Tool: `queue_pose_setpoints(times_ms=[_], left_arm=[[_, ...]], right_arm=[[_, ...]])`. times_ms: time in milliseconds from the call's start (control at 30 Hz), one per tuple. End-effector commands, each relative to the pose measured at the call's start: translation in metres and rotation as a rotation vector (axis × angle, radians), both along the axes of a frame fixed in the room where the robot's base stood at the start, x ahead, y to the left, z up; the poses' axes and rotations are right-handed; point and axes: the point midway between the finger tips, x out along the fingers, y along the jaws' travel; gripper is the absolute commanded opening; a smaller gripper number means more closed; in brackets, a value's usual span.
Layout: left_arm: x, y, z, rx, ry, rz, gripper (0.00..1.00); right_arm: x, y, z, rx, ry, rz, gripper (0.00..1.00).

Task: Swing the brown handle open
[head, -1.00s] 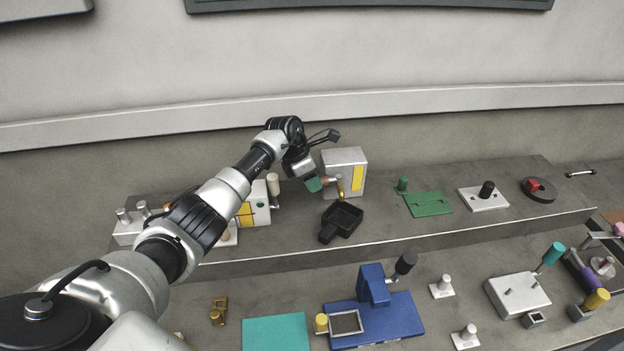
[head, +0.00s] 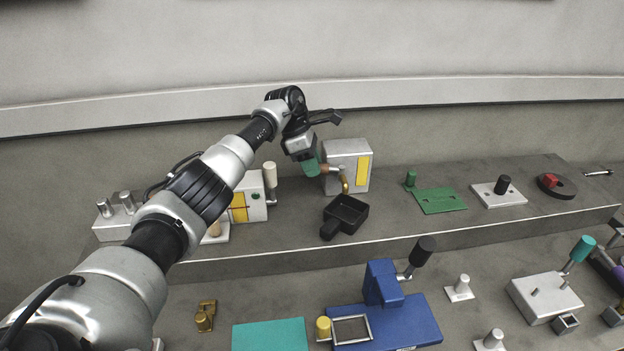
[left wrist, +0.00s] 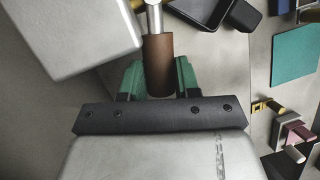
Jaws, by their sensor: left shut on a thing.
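The brown handle (left wrist: 158,62) is a short cylinder on a silver rod. It sits between the green fingers of my left gripper (left wrist: 160,78), which is shut on it. In the head view my left gripper (head: 316,165) is at the left side of a silver box with a yellow panel (head: 340,156). Only a small part of the handle (head: 326,168) shows there, past the fingers. A brass bent piece (head: 345,184) is below the rod at the box's front. My right gripper is not in view.
A black open scoop (head: 346,212) lies just in front of the box. A white block with a yellow panel and a tan knob (head: 270,174) stands to the left, under my arm. A green plate (head: 440,200) lies to the right. The wall is close behind.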

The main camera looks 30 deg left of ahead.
Motion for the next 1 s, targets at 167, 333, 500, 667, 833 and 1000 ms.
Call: queue_pose_setpoints(times_ms=[167, 333, 500, 667, 833, 1000], left_arm=[[0.002, 0.000, 0.001, -0.001, -0.004, -0.023, 0.00], [0.002, 0.000, 0.002, -0.002, -0.004, -0.023, 0.00], [0.002, 0.000, 0.002, -0.002, -0.004, -0.022, 0.44], [0.002, 0.001, 0.001, -0.001, -0.002, -0.022, 0.57], [0.001, 0.001, 0.002, 0.000, -0.002, -0.022, 0.57], [0.001, 0.008, 0.017, 0.001, -0.005, -0.021, 0.57]], right_arm=[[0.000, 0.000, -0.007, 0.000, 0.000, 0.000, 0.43], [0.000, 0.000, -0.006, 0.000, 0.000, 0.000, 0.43], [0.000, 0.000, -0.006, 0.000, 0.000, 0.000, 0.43], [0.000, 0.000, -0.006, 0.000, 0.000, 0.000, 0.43], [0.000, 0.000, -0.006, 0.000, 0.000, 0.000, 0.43], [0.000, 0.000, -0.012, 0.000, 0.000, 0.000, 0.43]])
